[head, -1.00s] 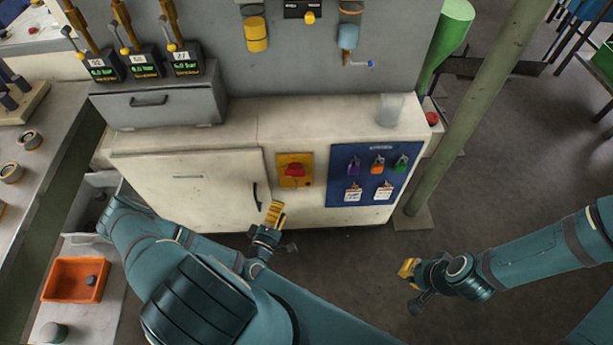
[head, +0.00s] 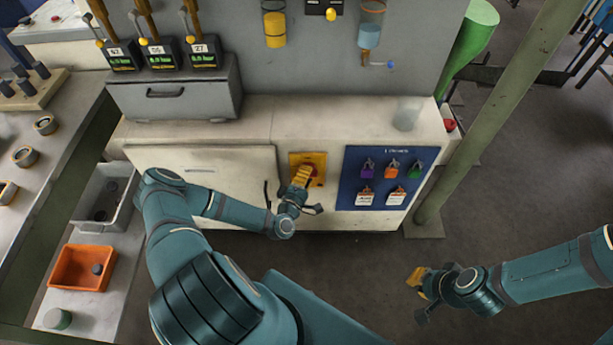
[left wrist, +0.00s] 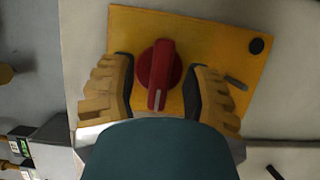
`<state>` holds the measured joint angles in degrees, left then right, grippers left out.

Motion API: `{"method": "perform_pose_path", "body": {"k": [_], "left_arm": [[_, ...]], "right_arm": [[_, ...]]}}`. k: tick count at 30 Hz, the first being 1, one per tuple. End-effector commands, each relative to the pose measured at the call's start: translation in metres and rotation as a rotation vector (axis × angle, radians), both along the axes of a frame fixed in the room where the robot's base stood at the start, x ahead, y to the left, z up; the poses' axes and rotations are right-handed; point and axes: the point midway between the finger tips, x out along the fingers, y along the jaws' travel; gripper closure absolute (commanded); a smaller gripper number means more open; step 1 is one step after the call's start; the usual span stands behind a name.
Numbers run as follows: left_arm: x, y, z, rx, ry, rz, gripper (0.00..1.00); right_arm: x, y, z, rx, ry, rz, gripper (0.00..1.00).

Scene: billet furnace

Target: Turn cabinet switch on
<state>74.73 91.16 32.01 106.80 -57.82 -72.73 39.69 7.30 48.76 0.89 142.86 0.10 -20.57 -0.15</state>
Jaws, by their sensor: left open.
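The cabinet switch is a red rotary knob (left wrist: 160,72) on a yellow plate (left wrist: 215,35), seen close up in the left wrist view. In the head view the yellow plate (head: 320,158) is on the cabinet front, and my left gripper (head: 301,176) covers much of it. The left gripper's fingers (left wrist: 158,90) are open, one on each side of the knob, with small gaps visible. The knob's white mark points toward the bottom of the wrist view. My right gripper (head: 418,280) is over the floor, away from the cabinet; its finger gap is not clear.
The white cabinet (head: 215,165) has a dark door handle left of the switch. A blue board (head: 350,190) with padlocks and tags is to the right. A grey drawer box (head: 200,98) and a clear cup (head: 407,114) stand on top. A green post (head: 490,120) rises at right.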

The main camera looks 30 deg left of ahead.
Motion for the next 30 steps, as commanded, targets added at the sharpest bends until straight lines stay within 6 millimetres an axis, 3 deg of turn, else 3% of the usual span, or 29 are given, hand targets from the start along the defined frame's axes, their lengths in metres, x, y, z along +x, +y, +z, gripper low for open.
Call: {"method": "perform_pose_path", "body": {"k": [9, 13, 14, 30], "left_arm": [[0.0017, 0.0003, 0.0002, 0.0, 0.0, 0.0, 0.53], [0.0016, 0.0002, 0.0002, 0.0, 0.0, 0.0, 0.98], [0.0016, 0.0002, 0.0001, 0.0, 0.0, 0.0, 1.0], [0.0022, -0.0003, 0.0023, 0.051, 0.03, -0.002, 1.0]], "right_arm": [[0.0001, 0.0, -0.0001, 0.0, 0.0, 0.0, 1.0], [0.0001, 0.0, -0.0001, 0.0, 0.0, 0.0, 1.0], [0.0001, 0.0, -0.0001, 0.0, 0.0, 0.0, 1.0], [-0.0011, 0.0002, 0.007, 0.0, 0.003, 0.001, 1.0]]}}
